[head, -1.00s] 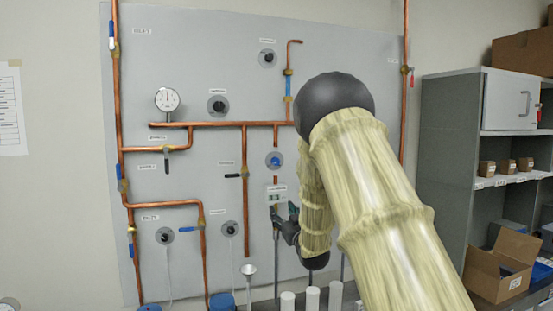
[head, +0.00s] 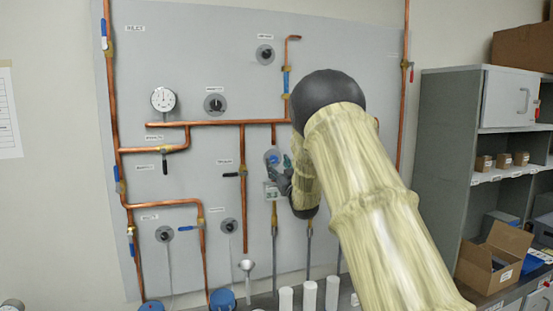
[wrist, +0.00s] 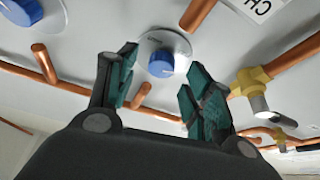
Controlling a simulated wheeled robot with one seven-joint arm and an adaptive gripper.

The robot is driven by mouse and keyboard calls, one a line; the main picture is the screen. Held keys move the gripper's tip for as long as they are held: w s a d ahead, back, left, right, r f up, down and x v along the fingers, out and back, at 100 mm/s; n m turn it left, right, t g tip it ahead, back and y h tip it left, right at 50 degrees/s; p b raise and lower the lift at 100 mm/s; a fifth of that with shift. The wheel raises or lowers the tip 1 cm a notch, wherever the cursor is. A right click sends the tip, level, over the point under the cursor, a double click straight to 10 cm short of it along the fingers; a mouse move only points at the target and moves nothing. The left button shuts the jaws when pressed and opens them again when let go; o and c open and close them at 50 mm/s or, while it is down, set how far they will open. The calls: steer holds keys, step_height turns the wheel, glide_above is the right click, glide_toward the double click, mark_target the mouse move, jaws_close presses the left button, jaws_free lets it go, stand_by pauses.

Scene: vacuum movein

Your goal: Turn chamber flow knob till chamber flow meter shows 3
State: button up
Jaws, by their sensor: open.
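A blue knob on a round pale plate (head: 271,157) sits on the grey wall panel in the head view, and my gripper is just to its right and below. In the wrist view a blue knob (wrist: 160,66) lies ahead between the fingertips, with a gap on both sides. My gripper (wrist: 157,85) is open and empty, its green-padded fingers apart, and it also shows small in the head view (head: 281,166). A small pale box (head: 271,190) with a display sits below the knob. Its reading is too small to tell, and I cannot tell which meter is the chamber flow meter.
Copper pipes (head: 225,124) run across the panel near the knob. The wrist view shows a brass fitting (wrist: 249,81) right of the fingers and another blue knob (wrist: 24,10) at upper left. White cylinders (head: 309,296) stand below.

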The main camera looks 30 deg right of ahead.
steer(key=shift+x, duration=0.95)
steer(key=c, duration=1)
steer(key=shift+f+m+b, duration=0.2)
steer(key=shift+m+b, duration=0.15)
steer(key=shift+m, duration=0.05)
steer(key=m+h+b, duration=0.2)
steer(key=m+b, duration=0.1)
steer(key=shift+a, duration=0.1)
steer(key=shift+r+m+g+h+b, duration=0.15)
steer(key=shift+m+g+h+b, duration=0.4)
steer(key=shift+m+b, duration=0.75)
